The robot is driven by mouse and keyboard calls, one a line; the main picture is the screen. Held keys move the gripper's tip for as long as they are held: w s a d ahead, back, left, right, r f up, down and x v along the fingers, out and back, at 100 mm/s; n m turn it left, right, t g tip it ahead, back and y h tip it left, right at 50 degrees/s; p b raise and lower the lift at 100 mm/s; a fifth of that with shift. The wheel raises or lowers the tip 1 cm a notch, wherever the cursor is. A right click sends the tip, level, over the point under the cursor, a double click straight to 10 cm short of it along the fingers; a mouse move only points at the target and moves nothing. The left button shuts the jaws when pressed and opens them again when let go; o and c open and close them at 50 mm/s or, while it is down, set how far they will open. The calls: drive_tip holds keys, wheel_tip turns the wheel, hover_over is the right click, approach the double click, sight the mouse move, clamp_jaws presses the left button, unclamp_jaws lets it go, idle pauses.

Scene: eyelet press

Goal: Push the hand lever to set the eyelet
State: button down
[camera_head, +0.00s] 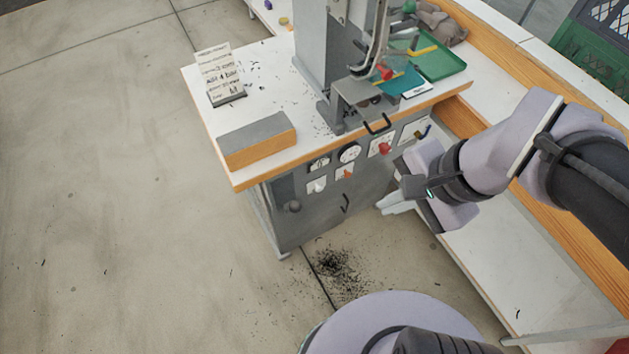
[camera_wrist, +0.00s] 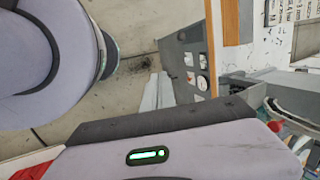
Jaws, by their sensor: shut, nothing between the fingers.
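The grey eyelet press (camera_head: 318,50) stands on the white bench top with its upper part cut off by the picture's top edge. A curved grey metal bar (camera_head: 379,38) runs down its right side; I cannot tell if this is the hand lever. No eyelet can be made out. My gripper (camera_head: 388,206) is shut and empty, in front of the grey cabinet and below the bench top, apart from the press. Its fingers (camera_wrist: 158,92) also show in the wrist view.
The grey cabinet (camera_head: 290,207) has dials and a red button (camera_head: 384,148). A grey-topped block (camera_head: 258,140) and a sign card (camera_head: 219,72) sit on the bench's left. A green tray (camera_head: 440,62) lies right of the press. Floor at left is clear; dark scraps (camera_head: 332,263) lie before the cabinet.

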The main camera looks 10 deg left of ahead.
drive_tip(key=w+a+f+m+y, duration=0.2)
drive_tip(key=f+m+y, duration=0.3)
drive_tip(key=f+m, duration=0.8)
drive_tip(key=w+a+f+m+t+y, duration=0.1)
drive_tip(key=f+m+y, duration=0.4)
drive_tip(key=f+m, duration=0.9)
drive_tip(key=a+m, duration=0.1)
drive_tip(key=m, duration=0.3)
drive_tip(key=shift+w+a+f+t+y, duration=0.3)
drive_tip(key=shift+w, duration=0.05)
drive_tip(key=b, duration=0.3)
approach(292, 208)
drive_tip(key=s+a+f, duration=0.1)
drive_tip(key=s+a, duration=0.1)
drive_tip(key=s, duration=0.1)
drive_tip(key=w+a, duration=0.1)
drive_tip(key=w+a+f+b, duration=0.1)
drive_tip(key=w+a, duration=0.1)
drive_tip(key=shift+w+f, duration=0.2)
drive_tip(key=shift+f, duration=0.15)
